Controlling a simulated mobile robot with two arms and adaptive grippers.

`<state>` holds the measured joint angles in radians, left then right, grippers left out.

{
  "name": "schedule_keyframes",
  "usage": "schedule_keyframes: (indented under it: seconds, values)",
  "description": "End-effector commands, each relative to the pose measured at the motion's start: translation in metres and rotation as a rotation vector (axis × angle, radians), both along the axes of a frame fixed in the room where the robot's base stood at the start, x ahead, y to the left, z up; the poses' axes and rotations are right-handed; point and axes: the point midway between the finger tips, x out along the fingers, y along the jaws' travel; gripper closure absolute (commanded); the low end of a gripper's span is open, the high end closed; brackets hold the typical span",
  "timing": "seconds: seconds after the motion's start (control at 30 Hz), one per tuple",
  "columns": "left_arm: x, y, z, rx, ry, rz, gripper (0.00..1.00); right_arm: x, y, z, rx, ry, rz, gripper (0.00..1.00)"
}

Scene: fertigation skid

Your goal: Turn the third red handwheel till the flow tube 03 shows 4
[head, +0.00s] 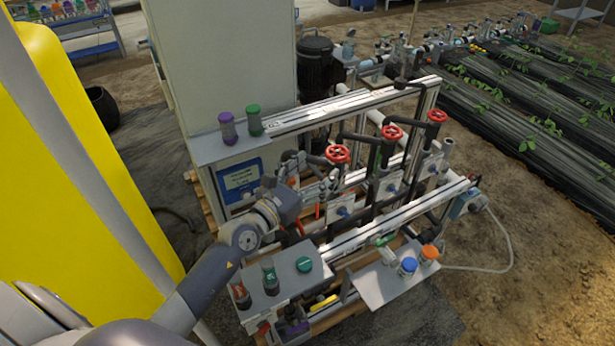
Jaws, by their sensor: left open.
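Three red handwheels stand in a slanting row on the skid: a near one (337,153), a middle one (392,132) and a far one (437,116) at the upper right. Each sits on dark pipework. My left arm comes in from the lower left, and its open gripper (303,162) is just left of the near handwheel. I cannot tell whether it touches that wheel. The far handwheel is well apart from it. Flow tube 03 and its reading cannot be made out. My right gripper is not in view.
Metal rails (345,108) frame the valves at the back, with another rail in front. Purple (228,127) and green (254,120) bottles stand on a shelf at left. Blue (407,267) and orange (429,254) capped containers stand on a front plate. A yellow surface (70,170) fills the left.

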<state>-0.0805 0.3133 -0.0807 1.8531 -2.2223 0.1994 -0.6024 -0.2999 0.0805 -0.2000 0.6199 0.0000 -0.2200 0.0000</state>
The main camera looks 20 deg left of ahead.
Motion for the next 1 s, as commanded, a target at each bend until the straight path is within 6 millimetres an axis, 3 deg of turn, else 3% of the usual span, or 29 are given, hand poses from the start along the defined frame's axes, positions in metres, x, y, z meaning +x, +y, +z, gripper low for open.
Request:
schedule_keyframes:
  seconds: [0.1, 0.3, 1.0]
  values:
    - [-0.014, 0.005, -0.001, 0.0, 0.0, 0.001, 0.3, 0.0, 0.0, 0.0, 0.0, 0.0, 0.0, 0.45]
    - [-0.025, 0.007, 0.0, -0.001, -0.001, 0.001, 0.3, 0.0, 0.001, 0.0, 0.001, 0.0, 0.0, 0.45]
    - [-0.025, 0.007, 0.0, -0.001, -0.001, 0.001, 0.3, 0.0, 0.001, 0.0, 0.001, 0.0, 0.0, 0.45]
